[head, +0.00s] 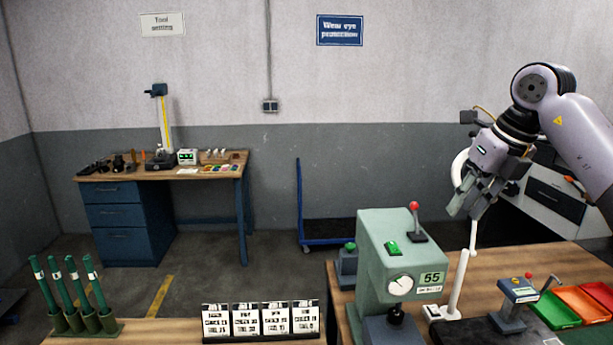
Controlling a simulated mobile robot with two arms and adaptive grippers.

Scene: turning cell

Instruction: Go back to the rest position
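My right arm comes in from the right edge, and my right gripper (466,211) hangs from it, pointing down and to the left. Its two fingers stand apart with nothing visible between them, so it looks open and empty. It is in the air above the right-hand bench, just above and right of the green machine (375,245) with its gauge dial and the number 55. A white jointed lamp arm (457,285) rises just under and behind it. My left gripper and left arm are out of view.
Green, orange and red trays (556,312) and a small red-lever device (518,290) stand on the right bench. A row of printed cards (262,319) and green-handled tools (75,290) stand in front. A blue desk (123,215) and trolley (325,241) stand behind, with open floor between.

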